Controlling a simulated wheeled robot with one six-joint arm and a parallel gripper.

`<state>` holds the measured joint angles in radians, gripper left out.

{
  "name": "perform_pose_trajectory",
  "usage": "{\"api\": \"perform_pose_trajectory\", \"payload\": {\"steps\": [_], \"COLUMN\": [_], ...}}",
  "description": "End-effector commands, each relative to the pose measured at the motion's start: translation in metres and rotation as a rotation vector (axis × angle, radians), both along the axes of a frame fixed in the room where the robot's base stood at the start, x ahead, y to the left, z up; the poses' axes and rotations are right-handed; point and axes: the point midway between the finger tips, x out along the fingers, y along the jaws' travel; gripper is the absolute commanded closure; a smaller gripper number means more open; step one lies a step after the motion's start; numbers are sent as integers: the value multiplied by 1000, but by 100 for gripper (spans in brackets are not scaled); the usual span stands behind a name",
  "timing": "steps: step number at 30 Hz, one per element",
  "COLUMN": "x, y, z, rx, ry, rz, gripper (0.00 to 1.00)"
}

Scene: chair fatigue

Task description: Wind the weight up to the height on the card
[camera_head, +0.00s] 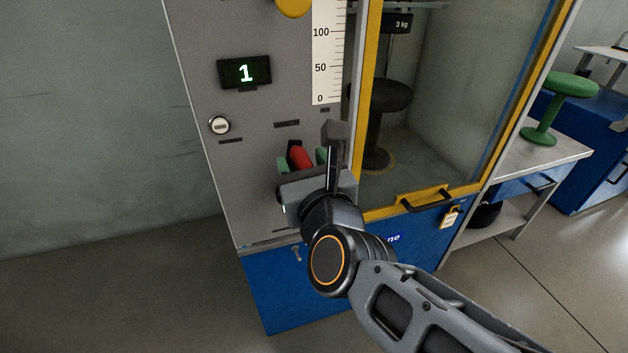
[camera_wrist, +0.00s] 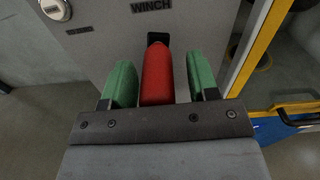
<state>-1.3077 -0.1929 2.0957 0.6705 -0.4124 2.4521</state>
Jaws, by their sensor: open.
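The red winch handle (camera_head: 300,158) sticks out of the grey panel below the WINCH label. It also shows in the wrist view (camera_wrist: 157,75). My gripper (camera_head: 303,163) is open, with one green finger pad on each side of the handle. In the wrist view (camera_wrist: 160,80) a narrow gap shows between the handle and each pad. The dark weight (camera_head: 397,24), marked 3 kg, hangs inside the cabinet, above a dark stool (camera_head: 384,98). A white height scale (camera_head: 327,60) shows 0, 50 and 100. I cannot make out a card with a height.
A display (camera_head: 245,72) reads 1, above a round white button (camera_head: 219,125). A green stool (camera_head: 560,103) stands on a bench at right. The floor at left is clear.

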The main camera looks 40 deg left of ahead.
Motion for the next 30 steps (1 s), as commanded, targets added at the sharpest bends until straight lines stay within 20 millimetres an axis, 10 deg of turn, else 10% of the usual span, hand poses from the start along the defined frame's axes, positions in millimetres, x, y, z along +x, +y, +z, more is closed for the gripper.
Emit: {"api": "perform_pose_trajectory", "payload": {"steps": [18,30], "x": [-54,-65], "y": [-96,-117], "z": [3,0], "rx": [1,0], "ry": [0,0], "rz": [3,0], "gripper": [46,46]}}
